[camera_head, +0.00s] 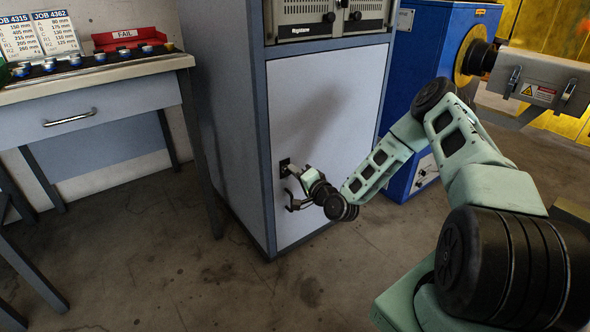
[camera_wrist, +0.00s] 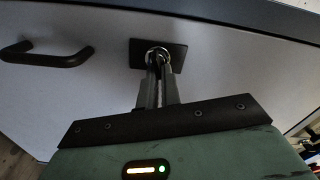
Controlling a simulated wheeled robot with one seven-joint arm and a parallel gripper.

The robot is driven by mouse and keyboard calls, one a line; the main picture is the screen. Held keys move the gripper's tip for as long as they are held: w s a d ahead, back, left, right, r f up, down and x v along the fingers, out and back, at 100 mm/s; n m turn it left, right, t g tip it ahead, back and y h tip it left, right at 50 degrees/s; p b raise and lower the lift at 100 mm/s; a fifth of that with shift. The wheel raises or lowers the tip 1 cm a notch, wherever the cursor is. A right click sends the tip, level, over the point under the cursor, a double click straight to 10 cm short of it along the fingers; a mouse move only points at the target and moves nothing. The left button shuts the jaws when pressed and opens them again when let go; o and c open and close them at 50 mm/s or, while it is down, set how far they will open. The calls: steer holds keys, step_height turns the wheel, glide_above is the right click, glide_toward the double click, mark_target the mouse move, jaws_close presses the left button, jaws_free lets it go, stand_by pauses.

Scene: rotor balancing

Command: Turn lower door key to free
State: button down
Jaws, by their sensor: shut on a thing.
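The lower cabinet door (camera_head: 318,110) is a flat pale panel and looks shut in the head view. Its dark square lock plate (camera_head: 285,166) sits near the door's left edge, and the lock plate also shows in the wrist view (camera_wrist: 177,55). My gripper (camera_head: 293,172) reaches the plate from the right. In the wrist view my gripper (camera_wrist: 158,68) is shut on the key (camera_wrist: 157,52), whose round metal rim shows at the fingertips. The fingers hide most of the key, so I cannot tell its turn angle clearly.
A dark door handle (camera_wrist: 48,54) is beside the lock plate; in the head view it sits just below my gripper. A workbench (camera_head: 100,78) stands left, a blue machine (camera_head: 425,60) right. Open floor (camera_head: 150,260) lies in front.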

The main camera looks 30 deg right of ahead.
steer(key=shift+f+m, duration=0.15)
steer(key=shift+m, duration=0.9)
steer(key=shift+f+m, duration=0.15)
steer(key=shift+m, duration=0.9)
steer(key=c, duration=1.6)
jaws_free()
steer(key=shift+s+p, duration=0.1)
steer(key=shift+p, duration=0.2)
steer(key=s+p, duration=0.3)
steer(key=s, duration=1.4)
steer(key=shift+d+p, duration=0.3)
steer(key=shift+p, duration=0.05)
steer(key=shift+s, duration=0.1)
